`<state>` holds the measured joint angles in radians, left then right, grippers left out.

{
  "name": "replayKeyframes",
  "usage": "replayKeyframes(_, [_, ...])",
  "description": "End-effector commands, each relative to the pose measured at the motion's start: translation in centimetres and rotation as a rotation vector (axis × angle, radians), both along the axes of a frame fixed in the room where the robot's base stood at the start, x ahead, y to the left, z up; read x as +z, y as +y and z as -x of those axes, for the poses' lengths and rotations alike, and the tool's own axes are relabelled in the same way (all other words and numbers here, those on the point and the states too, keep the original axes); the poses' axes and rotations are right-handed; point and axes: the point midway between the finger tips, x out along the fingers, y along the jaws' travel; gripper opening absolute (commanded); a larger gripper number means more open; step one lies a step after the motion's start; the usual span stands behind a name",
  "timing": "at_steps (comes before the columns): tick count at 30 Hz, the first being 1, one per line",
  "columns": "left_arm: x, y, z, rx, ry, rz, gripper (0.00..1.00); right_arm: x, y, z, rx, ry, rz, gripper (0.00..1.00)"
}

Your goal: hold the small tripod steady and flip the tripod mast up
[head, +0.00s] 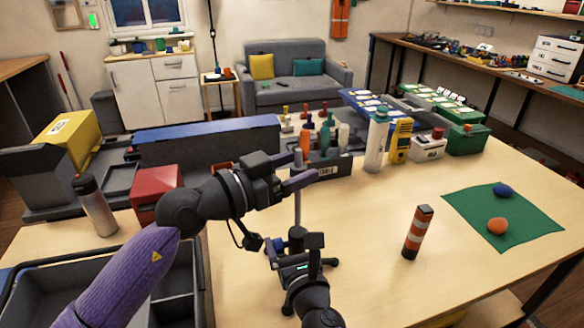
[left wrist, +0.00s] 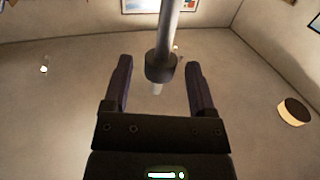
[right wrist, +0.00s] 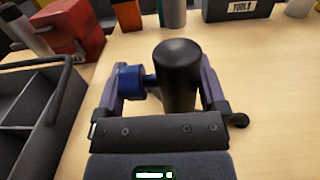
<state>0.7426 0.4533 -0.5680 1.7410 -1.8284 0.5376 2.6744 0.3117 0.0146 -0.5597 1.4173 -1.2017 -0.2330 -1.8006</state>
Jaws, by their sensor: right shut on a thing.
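The small tripod (head: 297,238) stands on the table with its dark feet spread. Its thin grey mast (head: 298,208) points up, nearly vertical. The mast's collared tip (left wrist: 160,68) shows between my left fingers in the left wrist view. My left gripper (head: 302,179) is open at the mast's upper end, with visible gaps on both sides. My right gripper (right wrist: 160,92) is low at the tripod, shut on its black rounded body (right wrist: 178,75). A blue knob (right wrist: 131,82) sits beside the body, next to the left finger in that view. My right gripper partly hides the tripod base in the head view.
A green mat (head: 530,225) with two balls lies farther right. Table between post and tripod is clear.

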Motion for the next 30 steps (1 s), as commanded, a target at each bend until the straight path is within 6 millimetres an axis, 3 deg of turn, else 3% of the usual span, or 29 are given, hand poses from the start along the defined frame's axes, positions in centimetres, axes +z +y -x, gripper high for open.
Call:
replayKeyframes(5, [-0.1, 0.5, 0.3, 0.0, 0.001, -0.002, 0.73, -0.2, 0.0, 0.0, 0.001, 0.002, 0.003, 0.06])
replayKeyframes(18, [-0.2, 8.8, 6.6, 0.001, 0.004, -0.002, 0.73, -0.1, 0.0, 0.0, 0.001, 0.001, 0.003, 0.06])
replayKeyframes(30, [-0.1, 9.7, 7.2, 0.0, 0.0, 0.0, 0.73, -0.1, 0.1, 0.0, 0.002, 0.0, 0.002, 0.06])
